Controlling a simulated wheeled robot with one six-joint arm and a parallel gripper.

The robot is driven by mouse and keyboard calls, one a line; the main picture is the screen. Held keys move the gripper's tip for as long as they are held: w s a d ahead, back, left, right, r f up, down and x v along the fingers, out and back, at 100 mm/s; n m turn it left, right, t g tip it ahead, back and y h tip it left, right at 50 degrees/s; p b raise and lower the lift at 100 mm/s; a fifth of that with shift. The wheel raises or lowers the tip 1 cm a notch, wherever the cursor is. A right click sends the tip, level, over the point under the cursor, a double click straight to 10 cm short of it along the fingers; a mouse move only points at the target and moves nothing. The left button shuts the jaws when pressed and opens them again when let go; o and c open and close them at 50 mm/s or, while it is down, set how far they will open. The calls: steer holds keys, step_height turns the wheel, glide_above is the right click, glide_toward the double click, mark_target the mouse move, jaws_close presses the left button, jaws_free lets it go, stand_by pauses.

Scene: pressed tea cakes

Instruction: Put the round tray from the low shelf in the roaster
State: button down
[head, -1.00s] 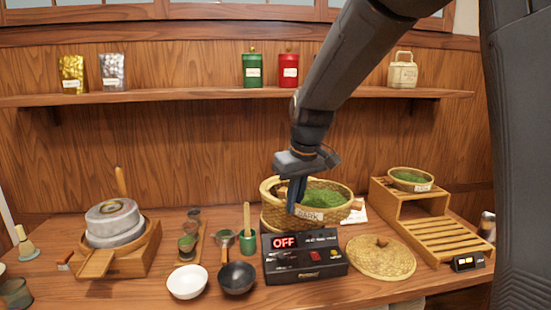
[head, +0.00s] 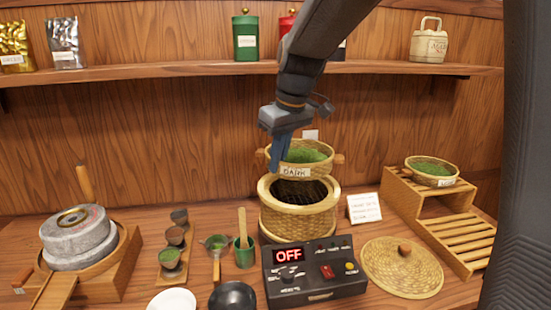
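A round woven tray (head: 318,169) of green leaf, labelled "DARK", is raised at the roaster's back, its lower edge overlapping the far rim in the picture. My gripper (head: 277,164) is at the tray's left rim, its fingers pointing down; it looks shut on that rim. The roaster (head: 298,222) is a round woven drum with an open top, and a dark grille shows inside. Whether the tray touches the roaster I cannot tell. The stepped wooden rack (head: 466,228) at the right has a bare lower slatted level. Another leaf tray (head: 432,172) sits on its upper level.
The woven lid (head: 402,268) lies right of the control box (head: 315,274), whose display reads OFF. A card (head: 364,208) stands behind the lid. A green cup (head: 244,252) and scoop stand left of the roaster. A stone mill (head: 78,240) is at far left.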

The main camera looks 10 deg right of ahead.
mark_target(280, 174)
steer(key=shift+d+f+b, duration=0.1)
steer(key=shift+f+b, duration=2.45)
steer(key=shift+f, duration=0.55)
steer(key=shift+f, duration=0.55)
steer(key=c, duration=1.9)
jaws_free()
steer(key=shift+c, duration=0.2)
steer(key=shift+s, duration=0.1)
